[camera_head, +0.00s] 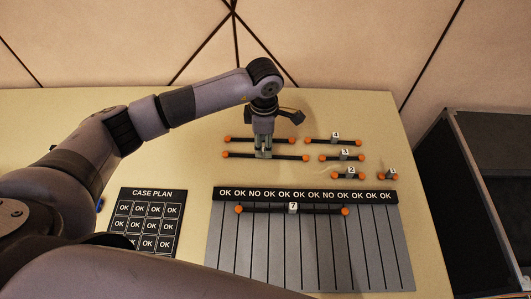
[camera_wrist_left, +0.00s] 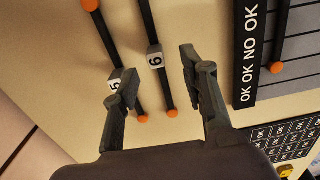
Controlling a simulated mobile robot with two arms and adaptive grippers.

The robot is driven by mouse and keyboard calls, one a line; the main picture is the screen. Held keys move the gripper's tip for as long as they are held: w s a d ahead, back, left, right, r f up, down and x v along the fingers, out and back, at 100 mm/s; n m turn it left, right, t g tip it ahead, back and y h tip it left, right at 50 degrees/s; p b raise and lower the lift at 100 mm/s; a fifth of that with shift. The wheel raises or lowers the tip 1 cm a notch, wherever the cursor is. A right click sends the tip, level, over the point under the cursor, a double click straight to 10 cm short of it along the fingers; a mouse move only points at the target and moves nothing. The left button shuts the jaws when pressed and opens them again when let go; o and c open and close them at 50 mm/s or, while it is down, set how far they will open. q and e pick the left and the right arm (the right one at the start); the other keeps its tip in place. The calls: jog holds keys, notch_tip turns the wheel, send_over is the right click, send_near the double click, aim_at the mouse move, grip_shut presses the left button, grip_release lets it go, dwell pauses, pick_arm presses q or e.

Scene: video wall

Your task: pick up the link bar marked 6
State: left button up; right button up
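The link bar marked 6 (camera_wrist_left: 149,28) is dark with an orange end and a white number tag. In the left wrist view it runs between the fingers of my left gripper (camera_wrist_left: 156,80), which is open with gaps on both sides. In the head view I take the lower of the two left bars (camera_head: 288,157) to be this one, with orange ends. My left gripper (camera_head: 263,154) points down over its middle and hides its tag. My right gripper is out of view.
The bar marked 5 (camera_wrist_left: 108,38) lies close beside, near the left finger. Bars 4 (camera_head: 336,135), 3, 2 and 1 lie to the right. Bar 7 (camera_head: 320,209) lies on the striped board (camera_head: 240,250). A case plan card (camera_head: 127,202) and a dark open bin (camera_head: 465,190) flank the board.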

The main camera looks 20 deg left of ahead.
pick_arm(q)
jog(key=shift+w+a+f+p, duration=0.15)
jog(key=shift+f+p, duration=0.55)
jog(key=shift+f, duration=1.95)
jog(key=shift+c, duration=0.6)
grip_shut()
jog(key=shift+w, duration=0.1)
